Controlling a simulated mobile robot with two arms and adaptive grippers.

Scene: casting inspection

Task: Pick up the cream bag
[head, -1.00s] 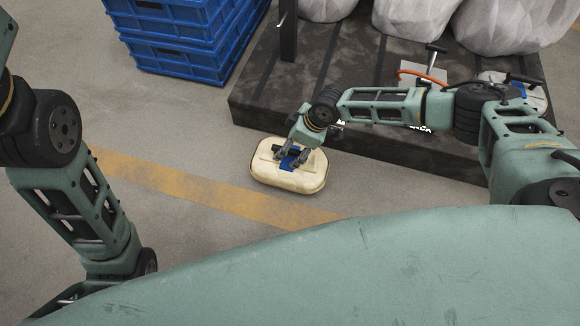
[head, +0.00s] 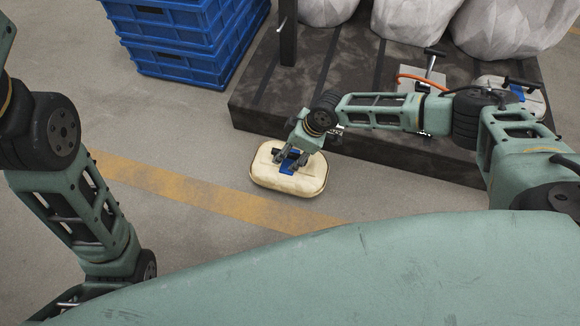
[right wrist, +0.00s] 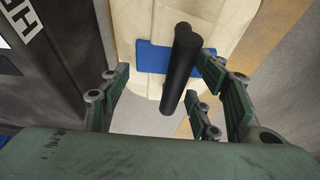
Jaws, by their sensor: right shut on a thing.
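The cream bag (head: 312,178) is a rounded, flat cream case with a dark seam, a blue patch and a black handle. It is on or just above the grey floor, in front of the dark platform; I cannot tell if it is clear of the floor. My right gripper (head: 291,157) is over its top, shut on the bag at its handle. In the right wrist view the black handle (right wrist: 182,70) stands between the fingers, with the blue patch (right wrist: 152,59) and cream top (right wrist: 130,25) beyond. My left arm shows at the left, but its gripper is out of sight.
The dark platform (head: 262,95) lies just behind the bag, carrying large pale sacks (head: 510,28) and a flat grey item with a handle (head: 428,75). Stacked blue crates (head: 180,62) stand at the back left. A yellow floor stripe (head: 200,190) passes in front; the floor to the left is clear.

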